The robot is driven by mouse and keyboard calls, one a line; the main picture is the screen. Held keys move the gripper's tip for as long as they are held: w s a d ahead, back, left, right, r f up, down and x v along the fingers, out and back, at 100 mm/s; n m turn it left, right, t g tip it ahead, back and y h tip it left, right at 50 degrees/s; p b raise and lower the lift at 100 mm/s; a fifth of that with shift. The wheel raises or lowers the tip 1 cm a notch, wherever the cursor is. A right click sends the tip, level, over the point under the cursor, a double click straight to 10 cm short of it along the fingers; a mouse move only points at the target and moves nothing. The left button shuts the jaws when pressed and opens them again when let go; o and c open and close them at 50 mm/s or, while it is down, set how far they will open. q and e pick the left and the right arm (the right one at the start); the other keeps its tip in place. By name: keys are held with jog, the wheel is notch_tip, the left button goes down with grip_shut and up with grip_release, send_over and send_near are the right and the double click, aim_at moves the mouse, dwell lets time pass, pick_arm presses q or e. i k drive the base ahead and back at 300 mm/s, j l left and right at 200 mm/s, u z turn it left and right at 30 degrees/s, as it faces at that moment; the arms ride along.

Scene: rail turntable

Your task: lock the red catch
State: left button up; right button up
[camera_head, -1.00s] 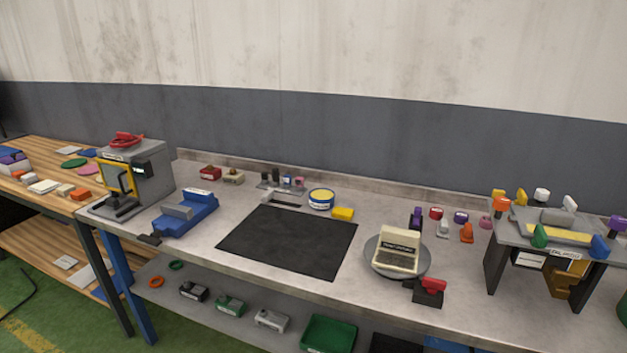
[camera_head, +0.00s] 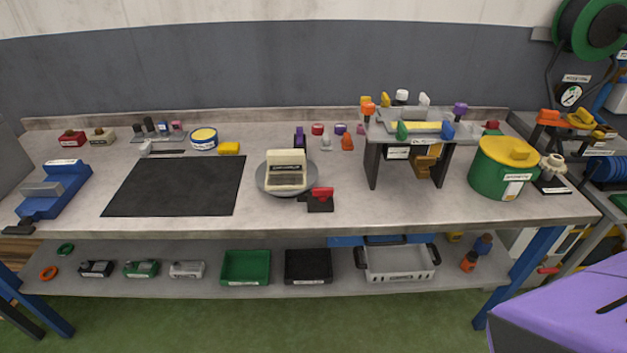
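The red catch (camera_head: 321,193) sits on a small black block at the front of the grey workbench (camera_head: 210,222), right of centre. It stands beside the front right edge of a round grey turntable (camera_head: 262,184). A cream block with a dark label (camera_head: 286,172) stands on the turntable. I cannot tell from this distance whether the catch touches the turntable or how its lever is set. Neither of my grippers is in view.
A black mat (camera_head: 175,186) lies left of the turntable. A grey stand with coloured knobs (camera_head: 372,160) and a green pot with yellow lid (camera_head: 500,170) are to the right. Bins, including a green one (camera_head: 245,267), fill the lower shelf. A purple surface (camera_head: 570,310) shows at lower right.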

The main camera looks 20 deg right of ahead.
aim_at(323, 194)
jog(key=i+l+z, duration=0.1)
jog(key=z, duration=1.45)
jog(key=i+j+z, duration=0.2)
jog(key=i, duration=0.15)
jog(key=l, duration=0.1)
